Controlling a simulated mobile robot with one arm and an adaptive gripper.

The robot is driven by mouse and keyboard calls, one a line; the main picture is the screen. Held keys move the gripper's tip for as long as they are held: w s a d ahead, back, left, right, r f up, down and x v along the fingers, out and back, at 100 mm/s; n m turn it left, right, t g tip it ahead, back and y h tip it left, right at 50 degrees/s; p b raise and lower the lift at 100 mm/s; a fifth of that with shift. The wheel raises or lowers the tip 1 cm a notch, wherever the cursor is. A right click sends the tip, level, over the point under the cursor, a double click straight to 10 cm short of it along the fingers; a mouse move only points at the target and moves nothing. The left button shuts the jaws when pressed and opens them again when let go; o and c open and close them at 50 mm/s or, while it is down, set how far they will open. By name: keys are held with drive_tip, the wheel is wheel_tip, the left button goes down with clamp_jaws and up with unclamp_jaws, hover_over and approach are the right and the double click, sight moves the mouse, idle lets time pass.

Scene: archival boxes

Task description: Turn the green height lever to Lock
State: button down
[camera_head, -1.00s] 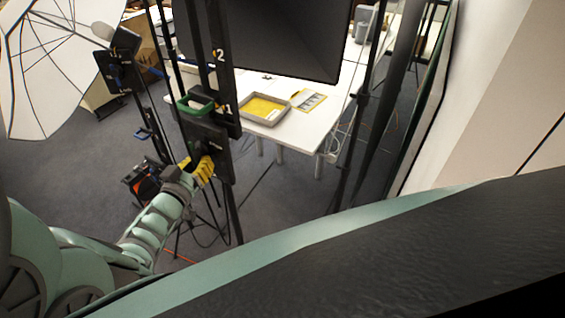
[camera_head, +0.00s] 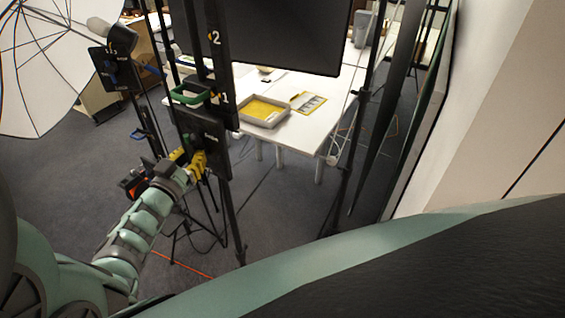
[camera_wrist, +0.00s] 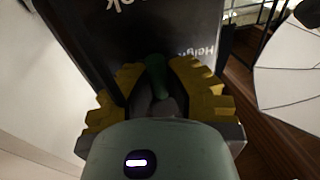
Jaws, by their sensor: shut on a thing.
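A black panel (camera_head: 207,140) hangs on a dark upright stand; small white lettering on it is too small to read here.
A white table (camera_head: 305,130) with a yellow-lined tray (camera_head: 264,109) stands behind. A white umbrella (camera_head: 40,70) and another stand are at the left. Cables lie on the floor.

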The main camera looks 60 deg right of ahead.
drive_tip(key=c, duration=1)
unclamp_jaws()
drive_tip(key=shift+a, duration=0.15)
drive_tip(key=v, duration=1.2)
drive_tip(key=shift+w, duration=0.1)
